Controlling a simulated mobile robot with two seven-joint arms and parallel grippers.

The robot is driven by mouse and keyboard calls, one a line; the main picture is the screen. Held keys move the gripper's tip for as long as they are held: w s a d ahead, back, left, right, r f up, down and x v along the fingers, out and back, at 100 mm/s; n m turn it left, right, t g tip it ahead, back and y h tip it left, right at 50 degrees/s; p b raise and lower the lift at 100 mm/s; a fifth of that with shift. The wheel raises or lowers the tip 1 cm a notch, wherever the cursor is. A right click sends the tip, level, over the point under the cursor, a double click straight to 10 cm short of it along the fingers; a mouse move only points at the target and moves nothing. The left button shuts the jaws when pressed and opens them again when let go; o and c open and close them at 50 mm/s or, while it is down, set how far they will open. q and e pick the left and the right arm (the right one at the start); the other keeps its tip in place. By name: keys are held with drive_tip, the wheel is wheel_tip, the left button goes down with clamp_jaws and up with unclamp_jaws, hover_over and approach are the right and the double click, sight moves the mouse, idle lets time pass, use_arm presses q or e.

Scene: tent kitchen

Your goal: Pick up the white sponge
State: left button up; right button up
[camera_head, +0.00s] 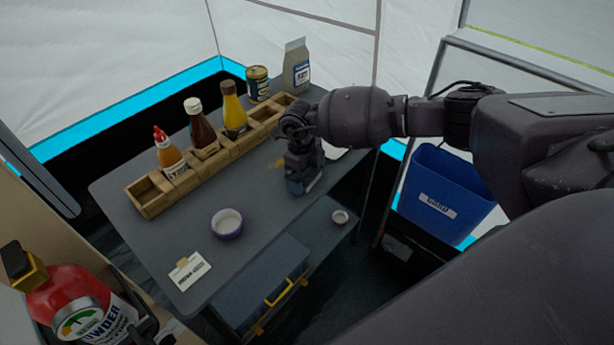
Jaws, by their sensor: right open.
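My right gripper (303,184) reaches in from the right and points down over the right part of the grey table (255,205). Its jaws are open, though its fingertips are dark and hard to make out. I cannot clearly identify the white sponge. A white object (334,153) shows only in part behind my right wrist, at the table's right edge; most of it is hidden, and I cannot tell whether it is the sponge. My left gripper is not in view.
A wooden condiment rack (150,195) with several bottles runs along the table's back. A purple-rimmed bowl (226,223) and a white card (189,271) stand at the front. A blue bin (440,190) is at right, a red extinguisher (75,300) at lower left.

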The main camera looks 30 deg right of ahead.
drive_tip(key=c, duration=0.8)
drive_tip(key=shift+r, duration=0.2)
wheel_tip(320, 180, up, 20)
drive_tip(key=p, duration=0.2)
drive_tip(key=shift+f, duration=0.15)
